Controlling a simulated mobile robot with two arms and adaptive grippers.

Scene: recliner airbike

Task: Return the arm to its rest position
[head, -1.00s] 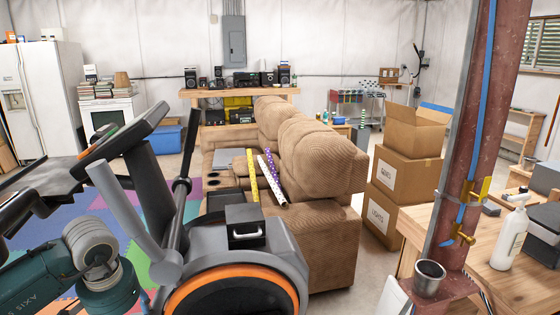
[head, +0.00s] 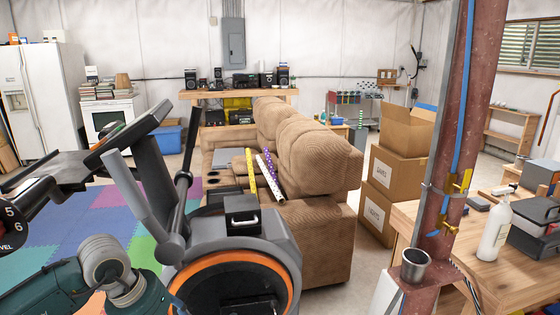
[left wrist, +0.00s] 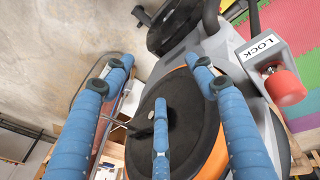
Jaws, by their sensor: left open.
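The exercise bike stands close in front of me in the head view, with a dark fan wheel rimmed in orange (head: 235,268) and grey handlebars. My left arm comes in from the bottom left, beside the bike; its gripper is outside the head view. In the left wrist view my left gripper (left wrist: 160,72) is open, its blue fingers spread with nothing between them. The orange-rimmed wheel (left wrist: 190,115) lies behind the fingers, and a red knob by a LOCK label (left wrist: 285,87) is to their right. My right gripper is not in view.
A brown recliner sofa (head: 315,225) stands behind the bike. A rusty pillar (head: 455,130) with a metal cup (head: 415,263) and a wooden workbench (head: 500,270) are on the right. Cardboard boxes (head: 395,170) are stacked beyond. Coloured floor mats (head: 50,225) lie at left.

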